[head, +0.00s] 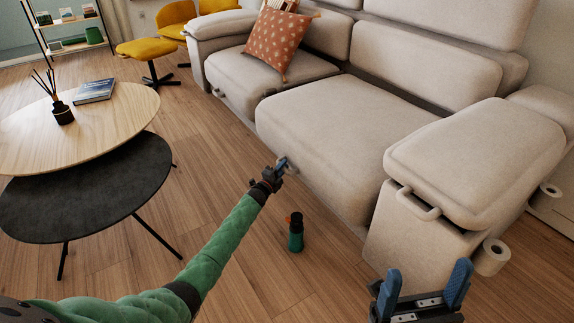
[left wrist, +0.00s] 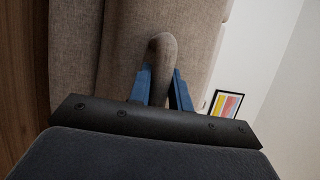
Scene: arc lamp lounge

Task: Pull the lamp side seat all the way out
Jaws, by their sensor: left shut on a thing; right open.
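The beige sofa has two seats. The nearer seat (head: 335,140) sits further forward than the far seat (head: 265,75). My left gripper (head: 282,164) is shut on a beige handle at the front of the nearer seat. The left wrist view shows this curved handle (left wrist: 161,55) between the two blue fingers of my left gripper (left wrist: 163,90), with the seat's fabric (left wrist: 120,45) behind. The far seat has a small handle low on its front. My right gripper (head: 426,282) is open and empty, in front of the near armrest.
The armrest (head: 470,150) has a handle (head: 420,204) and paper rolls (head: 492,257) at its side. A green bottle (head: 296,232) stands on the floor near my left forearm. A round wooden table (head: 110,120) and a lower dark table (head: 85,200) stand left.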

